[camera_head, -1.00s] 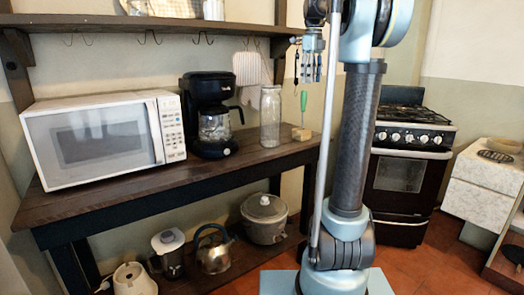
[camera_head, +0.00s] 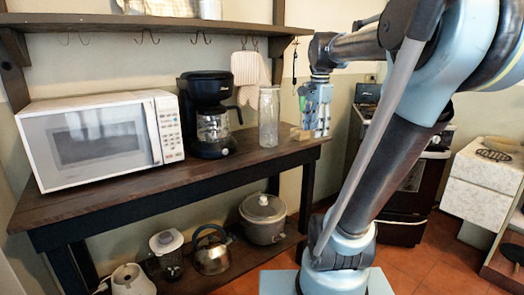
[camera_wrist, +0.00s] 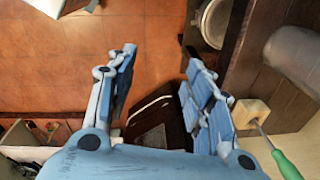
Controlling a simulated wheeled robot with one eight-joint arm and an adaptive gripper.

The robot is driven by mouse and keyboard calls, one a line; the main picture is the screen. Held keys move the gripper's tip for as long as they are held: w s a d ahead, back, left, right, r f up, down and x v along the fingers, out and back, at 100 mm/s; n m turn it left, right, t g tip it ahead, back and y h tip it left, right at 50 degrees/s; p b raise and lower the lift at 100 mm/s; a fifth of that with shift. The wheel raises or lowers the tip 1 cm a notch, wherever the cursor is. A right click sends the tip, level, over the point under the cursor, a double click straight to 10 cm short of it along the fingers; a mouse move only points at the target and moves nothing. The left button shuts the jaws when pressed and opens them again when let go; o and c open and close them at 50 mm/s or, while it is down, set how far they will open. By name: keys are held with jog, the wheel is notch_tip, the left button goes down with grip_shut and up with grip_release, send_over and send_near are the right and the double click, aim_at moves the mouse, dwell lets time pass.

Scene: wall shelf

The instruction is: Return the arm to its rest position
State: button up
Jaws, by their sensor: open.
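My gripper (camera_head: 317,122) hangs with its fingers pointing down at the right end of the wooden counter (camera_head: 120,190) in the head view. My arm leans up to the right and then reaches back left to it. In the wrist view my gripper (camera_wrist: 160,75) has its two blue fingers spread apart with nothing between them. A wooden block (camera_wrist: 251,113) with a green-handled tool (camera_wrist: 285,166) is beside the right finger on the counter. In the head view the gripper partly hides the block (camera_head: 300,133).
A glass jar (camera_head: 268,118), a black coffee maker (camera_head: 208,115) and a white microwave (camera_head: 95,138) stand left along the counter. The wall shelf (camera_head: 150,23) is above. A stove (camera_head: 425,180) is behind my arm. Red tile floor (camera_wrist: 60,60) is open below.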

jog(key=s+f+n, duration=0.6)
jog(key=s+f, duration=0.2)
jog(key=f, duration=0.4)
jog(key=s+f+n+t, duration=0.1)
jog(key=s+f+n, duration=0.6)
jog(key=f, duration=0.5)
jog(key=shift+s+d+f, duration=0.15)
jog(key=shift+s+f, duration=0.25)
jog(key=shift+s, duration=0.7)
